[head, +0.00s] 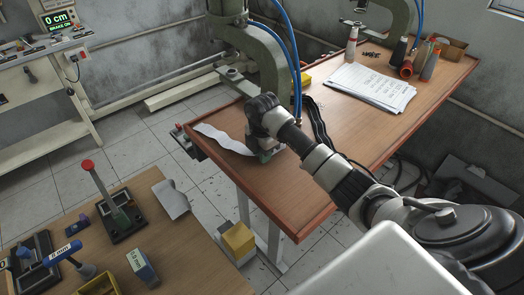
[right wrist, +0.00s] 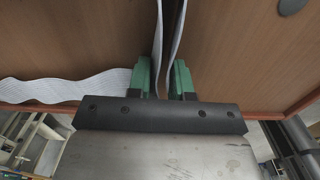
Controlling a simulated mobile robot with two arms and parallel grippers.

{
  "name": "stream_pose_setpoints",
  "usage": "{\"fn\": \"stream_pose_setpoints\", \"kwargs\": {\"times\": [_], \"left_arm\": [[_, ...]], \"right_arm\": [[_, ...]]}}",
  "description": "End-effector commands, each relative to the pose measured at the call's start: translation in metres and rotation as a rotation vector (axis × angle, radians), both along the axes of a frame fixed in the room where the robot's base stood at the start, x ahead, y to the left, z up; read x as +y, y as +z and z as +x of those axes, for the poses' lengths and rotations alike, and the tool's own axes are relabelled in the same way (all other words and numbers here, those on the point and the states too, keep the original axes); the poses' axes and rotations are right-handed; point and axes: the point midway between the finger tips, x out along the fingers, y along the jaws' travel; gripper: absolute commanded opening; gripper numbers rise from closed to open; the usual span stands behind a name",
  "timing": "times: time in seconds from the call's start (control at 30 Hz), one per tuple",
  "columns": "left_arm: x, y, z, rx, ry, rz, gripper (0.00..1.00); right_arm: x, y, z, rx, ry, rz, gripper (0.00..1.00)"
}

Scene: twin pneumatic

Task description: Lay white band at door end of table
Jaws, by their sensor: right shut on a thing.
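The white band (head: 225,139) lies wavy on the wooden table (head: 395,105), its free end near the table's left edge. My right gripper (head: 264,155) is low over the front left part of the table, shut on the white band. In the right wrist view, a white strip (right wrist: 162,45) runs up from between the green fingertips (right wrist: 163,78). A wavy length of band (right wrist: 65,88) also extends left from the gripper along the table edge. The arm and gripper hide part of the band in the head view. My left gripper is not in view. No door shows.
A green press frame (head: 262,55) with blue hoses stands behind my gripper. Papers (head: 370,85) and bottles (head: 351,45) are farther back. A lower bench (head: 195,250) with tools is at front left.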

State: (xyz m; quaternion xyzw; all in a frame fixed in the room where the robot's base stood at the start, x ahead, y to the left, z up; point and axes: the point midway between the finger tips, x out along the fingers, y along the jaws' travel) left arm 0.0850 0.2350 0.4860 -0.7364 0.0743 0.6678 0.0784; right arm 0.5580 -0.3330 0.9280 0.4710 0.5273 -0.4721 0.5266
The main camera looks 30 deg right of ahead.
Motion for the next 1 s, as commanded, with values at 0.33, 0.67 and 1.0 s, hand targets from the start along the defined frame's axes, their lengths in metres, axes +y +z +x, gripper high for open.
{"fn": "stream_pose_setpoints", "kwargs": {"times": [0.33, 0.67, 1.0], "left_arm": [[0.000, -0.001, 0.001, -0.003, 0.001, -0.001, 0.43], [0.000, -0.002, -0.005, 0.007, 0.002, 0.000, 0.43], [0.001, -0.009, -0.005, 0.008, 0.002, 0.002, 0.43]], "right_arm": [[0.000, -0.001, 0.001, -0.003, 0.000, 0.000, 0.27], [0.000, -0.001, 0.001, -0.003, 0.000, 0.000, 0.46], [-0.001, 0.033, 0.002, -0.008, 0.001, -0.001, 0.46]]}}
